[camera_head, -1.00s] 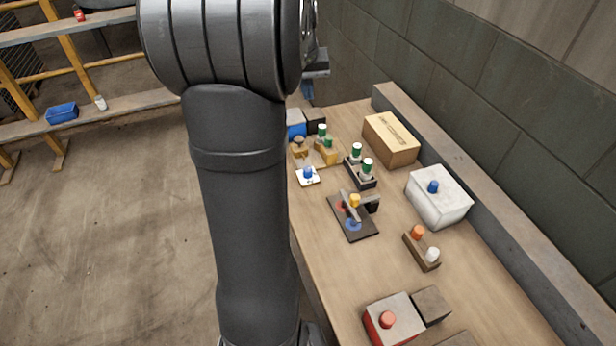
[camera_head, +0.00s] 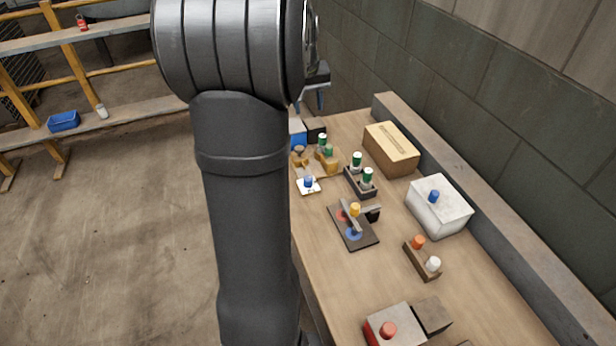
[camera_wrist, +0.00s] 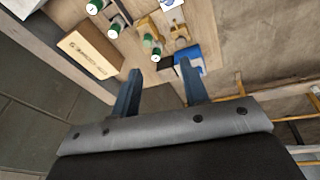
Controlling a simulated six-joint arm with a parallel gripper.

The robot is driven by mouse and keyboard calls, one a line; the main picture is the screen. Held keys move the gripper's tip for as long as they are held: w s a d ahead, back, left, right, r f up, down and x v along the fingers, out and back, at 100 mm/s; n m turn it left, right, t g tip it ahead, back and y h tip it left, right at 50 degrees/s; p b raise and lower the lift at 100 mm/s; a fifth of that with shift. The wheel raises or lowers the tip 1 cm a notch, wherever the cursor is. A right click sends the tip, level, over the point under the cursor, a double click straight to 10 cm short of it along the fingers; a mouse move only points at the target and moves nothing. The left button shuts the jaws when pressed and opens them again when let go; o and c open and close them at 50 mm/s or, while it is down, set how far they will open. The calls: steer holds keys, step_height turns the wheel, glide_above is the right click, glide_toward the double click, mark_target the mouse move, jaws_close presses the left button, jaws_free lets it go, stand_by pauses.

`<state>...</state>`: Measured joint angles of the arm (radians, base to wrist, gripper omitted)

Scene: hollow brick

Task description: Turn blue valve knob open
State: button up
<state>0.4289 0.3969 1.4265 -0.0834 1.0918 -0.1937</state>
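A blue knob (camera_head: 308,181) stands on a small white plate near the bench's left edge. Another blue knob (camera_head: 433,196) sits on top of a white box (camera_head: 440,213) near the wall. A dark plate (camera_head: 343,235) holds a yellow knob (camera_head: 355,209), a grey lever (camera_head: 349,218), and red and blue discs. I cannot tell which of these is the valve knob. My gripper (camera_wrist: 160,72) is open and empty, with two blue fingers apart. In the head view it is above the bench's far end, partly hidden by my arm. It touches none of the knobs.
A cardboard box (camera_head: 392,149) lies near the wall. An orange-and-white-knobbed block (camera_head: 423,262) and a red button box (camera_head: 393,327) stand nearer. Bare bench lies between.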

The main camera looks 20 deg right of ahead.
mark_target(308, 178)
steer(key=shift+o, duration=0.5)
step_height(308, 178, down, 12)
steer(key=w+n+g+y, duration=0.2)
steer(key=n, duration=0.7)
steer(key=shift+d+r, duration=0.25)
steer(key=shift+d, duration=0.15)
step_height(308, 178, down, 17)
steer(key=shift+w, duration=0.1)
steer(key=shift+c, duration=0.2)
steer(key=c, duration=0.9)
